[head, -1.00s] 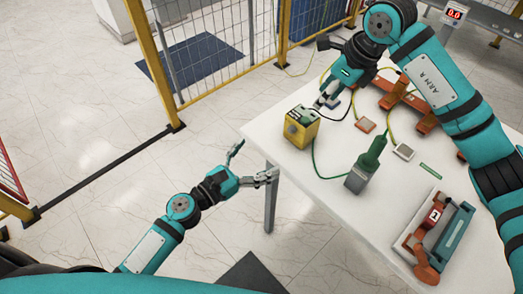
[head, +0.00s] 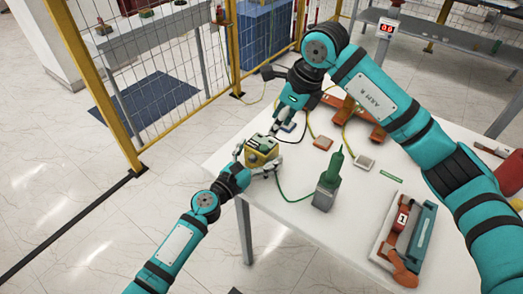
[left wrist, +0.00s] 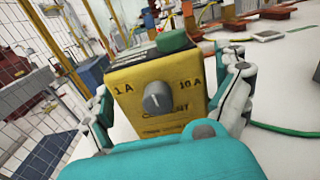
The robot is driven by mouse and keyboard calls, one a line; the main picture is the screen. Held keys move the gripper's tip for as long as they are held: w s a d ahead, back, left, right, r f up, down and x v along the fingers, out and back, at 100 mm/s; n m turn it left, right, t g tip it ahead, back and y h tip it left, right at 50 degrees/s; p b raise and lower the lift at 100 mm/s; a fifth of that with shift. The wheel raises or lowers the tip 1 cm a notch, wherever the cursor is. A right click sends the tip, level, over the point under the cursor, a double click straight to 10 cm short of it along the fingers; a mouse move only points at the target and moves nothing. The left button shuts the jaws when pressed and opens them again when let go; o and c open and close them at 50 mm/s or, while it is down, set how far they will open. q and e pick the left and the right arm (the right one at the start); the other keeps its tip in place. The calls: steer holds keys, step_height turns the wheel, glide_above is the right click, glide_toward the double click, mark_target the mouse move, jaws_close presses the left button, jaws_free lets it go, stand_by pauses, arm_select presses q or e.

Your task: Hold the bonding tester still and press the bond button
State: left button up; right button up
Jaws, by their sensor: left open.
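The bonding tester (head: 263,158) is a yellow box with a green part on top, standing at the near left corner of the white table. In the left wrist view its yellow face (left wrist: 135,88) fills the middle, with a grey knob between "1 A" and "10 A" marks. A green block (left wrist: 174,40) sits on its top edge; I cannot tell if this is the bond button. My left gripper (head: 258,163) is open, with one finger on each side of the tester; contact is unclear. My right gripper (head: 281,130) points down just behind the tester; its jaw opening is unclear.
A yellow-framed fence (head: 105,110) stands left.

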arm_select(q)
steer(key=shift+w+d, duration=0.35)
steer(key=shift+w, duration=0.15)
steer(key=c, duration=1.5)
arm_select(e)
jaws_close()
stand_by(0.4)
